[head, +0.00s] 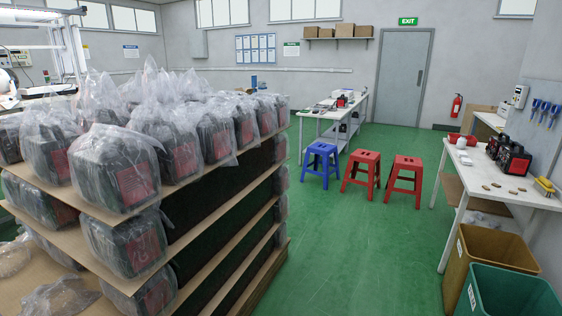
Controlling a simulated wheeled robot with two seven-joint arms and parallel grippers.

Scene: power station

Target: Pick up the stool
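Three stools stand upright on the green floor in the middle of the head view. A blue stool (321,160) is on the left, a red stool (362,172) is in the middle, and another red stool (405,178) is on the right. They stand in front of a white table by the back wall. Neither of my grippers shows in the view.
Shelves (236,171) stacked with bagged black-and-red units (114,175) fill the left. A white workbench (500,181) lines the right, with yellow (490,262) and green (512,296) bins before it. The green floor (355,250) between is clear. A white table (333,113) stands behind the stools.

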